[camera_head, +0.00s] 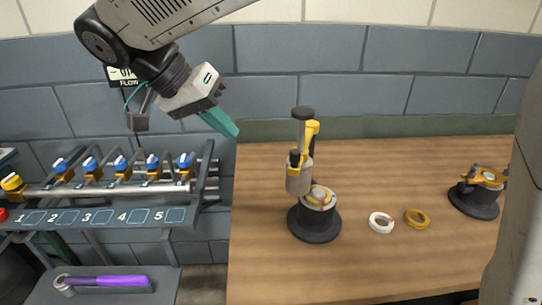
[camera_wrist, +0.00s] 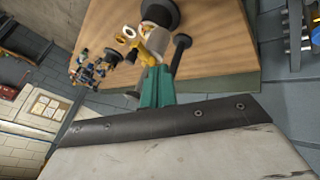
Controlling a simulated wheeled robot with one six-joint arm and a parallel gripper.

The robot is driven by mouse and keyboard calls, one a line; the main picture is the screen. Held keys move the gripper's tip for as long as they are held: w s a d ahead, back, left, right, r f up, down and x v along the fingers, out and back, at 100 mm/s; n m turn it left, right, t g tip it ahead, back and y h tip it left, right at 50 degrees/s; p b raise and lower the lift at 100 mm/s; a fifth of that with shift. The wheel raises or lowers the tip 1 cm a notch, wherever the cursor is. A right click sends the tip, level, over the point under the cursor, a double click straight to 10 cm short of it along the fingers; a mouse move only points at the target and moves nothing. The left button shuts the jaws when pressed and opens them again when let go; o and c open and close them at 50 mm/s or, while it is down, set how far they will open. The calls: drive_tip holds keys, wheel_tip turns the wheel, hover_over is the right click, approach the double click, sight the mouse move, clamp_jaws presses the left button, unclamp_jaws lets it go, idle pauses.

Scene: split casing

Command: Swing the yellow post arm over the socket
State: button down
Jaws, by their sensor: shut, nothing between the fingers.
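The yellow post arm (camera_head: 313,130) is near the top of an upright assembly on the wooden bench, beside a grey cylinder (camera_head: 299,179) with a dark cap above it. Below it stands a round black base (camera_head: 314,224) with a grey body and a yellow-and-white top; I cannot tell for sure if this is the socket. The cylinder appears left of that top's centre. My gripper (camera_head: 231,131), with teal fingers, is shut and empty, in the air left of the post and apart from it. In the wrist view, yellow parts (camera_wrist: 150,46) show just beyond the fingers (camera_wrist: 158,72).
A white ring (camera_head: 381,222) and a yellow ring (camera_head: 416,219) lie on the bench (camera_head: 370,265). Another black base with a yellow top (camera_head: 476,200) stands at right. A valve rack (camera_head: 110,218) with blue knobs and a shelf with a purple-handled tool (camera_head: 105,281) are at left.

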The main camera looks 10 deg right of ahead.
drive_tip(key=d+f, duration=0.8)
drive_tip(key=d, duration=0.1)
idle(0.4)
